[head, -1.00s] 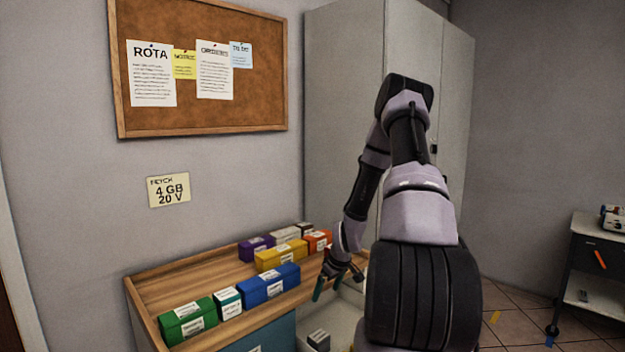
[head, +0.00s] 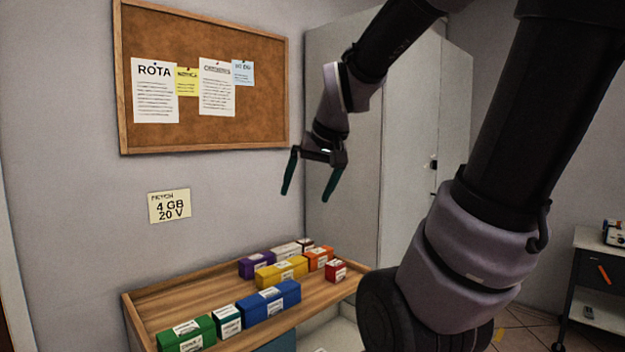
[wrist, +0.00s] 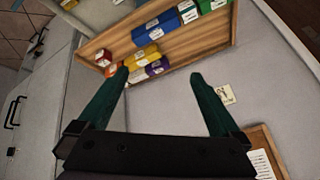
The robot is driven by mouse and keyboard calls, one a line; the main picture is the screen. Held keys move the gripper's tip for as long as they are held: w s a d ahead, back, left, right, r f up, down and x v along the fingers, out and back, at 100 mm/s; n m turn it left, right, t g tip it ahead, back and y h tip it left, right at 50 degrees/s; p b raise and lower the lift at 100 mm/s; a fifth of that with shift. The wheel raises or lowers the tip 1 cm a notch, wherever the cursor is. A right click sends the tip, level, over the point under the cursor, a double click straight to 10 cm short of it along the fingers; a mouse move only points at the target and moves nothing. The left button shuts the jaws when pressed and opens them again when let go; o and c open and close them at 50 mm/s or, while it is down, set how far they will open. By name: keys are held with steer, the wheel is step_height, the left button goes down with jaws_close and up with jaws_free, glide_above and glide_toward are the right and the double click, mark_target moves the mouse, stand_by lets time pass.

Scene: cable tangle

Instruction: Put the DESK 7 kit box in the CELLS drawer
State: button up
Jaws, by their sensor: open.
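Several labelled boxes stand on a wooden-topped unit: green (head: 187,336), teal (head: 227,321), blue (head: 270,304), yellow (head: 281,273), purple (head: 256,264), white (head: 285,250), orange (head: 319,258) and red (head: 335,271). Their labels are too small to read, so I cannot tell which is DESK 7. An open pale drawer (head: 343,338) shows partly below the top; no CELLS label is legible. My gripper (head: 307,194) is open and empty, high above the boxes. In the wrist view its green fingers (wrist: 158,75) are spread, with the boxes beyond them.
A tall grey cabinet (head: 345,150) stands behind my gripper. A small cart (head: 600,285) is at the right. The wooden top (head: 150,303) has bare strips between box rows.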

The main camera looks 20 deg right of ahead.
steer(key=s+a+r+m, duration=0.1)
steer(key=s+r, duration=0.2)
steer(key=s, duration=0.3)
steer(key=shift+s+a+t+y, duration=0.3)
steer(key=shift+s+a+y, duration=0.05)
steer(key=shift+a+y, duration=0.05)
